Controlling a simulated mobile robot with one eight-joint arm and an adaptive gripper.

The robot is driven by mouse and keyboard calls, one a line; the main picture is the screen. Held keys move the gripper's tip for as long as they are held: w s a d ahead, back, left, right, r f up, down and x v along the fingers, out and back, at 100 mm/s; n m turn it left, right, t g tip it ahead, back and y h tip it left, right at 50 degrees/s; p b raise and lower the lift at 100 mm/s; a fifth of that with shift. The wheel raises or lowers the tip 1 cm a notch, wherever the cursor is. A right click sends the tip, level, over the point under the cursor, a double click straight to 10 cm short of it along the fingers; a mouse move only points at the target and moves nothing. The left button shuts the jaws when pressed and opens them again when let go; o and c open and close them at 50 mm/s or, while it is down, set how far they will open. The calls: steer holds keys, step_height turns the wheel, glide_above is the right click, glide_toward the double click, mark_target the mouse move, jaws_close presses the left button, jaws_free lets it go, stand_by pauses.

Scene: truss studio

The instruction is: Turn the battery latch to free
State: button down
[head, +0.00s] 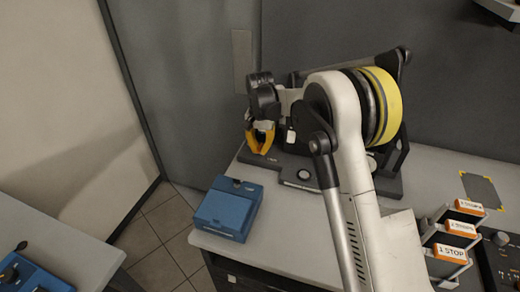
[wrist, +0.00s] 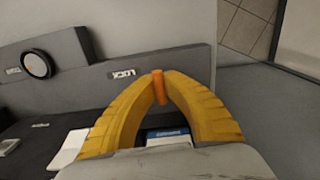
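The battery latch shows in the wrist view as a small orange upright piece (wrist: 158,88) beside a label reading LOCK on a grey housing (wrist: 90,80). My gripper (wrist: 158,78) has its two yellow fingertips closed in on either side of the latch, and they appear to touch it. In the head view my gripper (head: 260,138) points down at the left end of the dark device base (head: 385,185); the latch is hidden there. A blue and white labelled part (wrist: 168,134) shows between the fingers. The latch's turn angle is hard to tell.
A blue box (head: 228,208) stands at the bench's front left corner. Several orange-and-white STOP blocks (head: 454,253) sit in a rack at the right. A second table (head: 60,235) with a blue item is at the left.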

steer(key=shift+n, duration=0.5)
steer(key=n, duration=0.3)
steer(key=shift+r+p, duration=0.1)
steer(key=shift+p, duration=0.25)
steer(key=n, duration=0.4)
steer(key=shift+n+p, duration=0.3)
steer(key=n, duration=0.9)
steer(key=shift+a+p, duration=0.1)
steer(key=shift+p, duration=0.2)
steer(key=c, duration=1.5)
jaws_free()
